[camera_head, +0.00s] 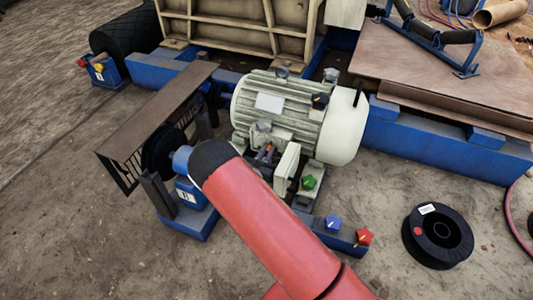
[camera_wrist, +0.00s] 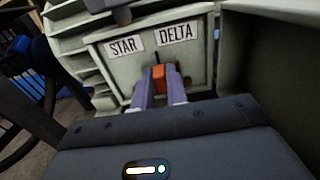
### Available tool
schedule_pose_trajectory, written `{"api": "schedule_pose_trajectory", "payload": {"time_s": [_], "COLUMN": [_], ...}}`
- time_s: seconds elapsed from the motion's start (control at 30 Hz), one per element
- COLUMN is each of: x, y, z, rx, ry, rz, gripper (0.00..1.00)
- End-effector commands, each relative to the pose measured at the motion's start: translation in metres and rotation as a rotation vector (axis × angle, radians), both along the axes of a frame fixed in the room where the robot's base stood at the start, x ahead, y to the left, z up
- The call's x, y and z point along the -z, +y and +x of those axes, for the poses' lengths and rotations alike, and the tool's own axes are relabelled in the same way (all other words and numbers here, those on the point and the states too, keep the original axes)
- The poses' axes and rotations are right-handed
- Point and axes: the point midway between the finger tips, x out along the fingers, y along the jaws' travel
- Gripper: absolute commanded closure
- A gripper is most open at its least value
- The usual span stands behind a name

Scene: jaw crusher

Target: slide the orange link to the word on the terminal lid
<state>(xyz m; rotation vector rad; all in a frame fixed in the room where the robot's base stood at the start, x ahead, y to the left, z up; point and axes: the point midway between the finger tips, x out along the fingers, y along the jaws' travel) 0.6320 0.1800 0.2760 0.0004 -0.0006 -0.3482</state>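The orange link (camera_wrist: 158,77) sits on the pale panel (camera_wrist: 197,73) of the motor's terminal box, in the wrist view. The labels STAR (camera_wrist: 124,47) and DELTA (camera_wrist: 176,33) are above it. The link is below the gap between them, nearer the left end of DELTA. My gripper (camera_wrist: 159,82) has its two fingers on either side of the link and looks shut on it. In the head view my gripper (camera_head: 265,153) is at the motor's near side, partly hidden by my arm. A pale upright plate (camera_head: 287,166) stands beside it; no word on it is readable.
The ribbed motor (camera_head: 283,105) is behind my gripper. Green (camera_head: 309,182), blue (camera_head: 332,222) and red (camera_head: 365,236) knobs are near my arm. A belt guard (camera_head: 160,110) stands left.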

Motion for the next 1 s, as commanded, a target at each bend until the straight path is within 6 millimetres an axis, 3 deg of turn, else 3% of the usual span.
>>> {"api": "schedule_pose_trajectory", "payload": {"time_s": [0.27, 0.43, 0.67, 0.7, 0.83, 1.0], "x": [0.0, 0.0, 0.001, 0.001, 0.001, 0.001], "y": [-0.001, -0.017, -0.019, -0.02, -0.019, -0.018], "z": [-0.001, -0.007, -0.008, -0.008, -0.007, -0.007], "rx": [0.0, 0.001, 0.004, 0.004, 0.004, 0.002], "ry": [0.0, 0.003, 0.003, 0.003, 0.003, 0.002], "rz": [-0.001, -0.004, -0.002, -0.002, -0.002, -0.002], "gripper": [1.0, 1.0, 1.0, 0.83, 0.66, 0.64]}}
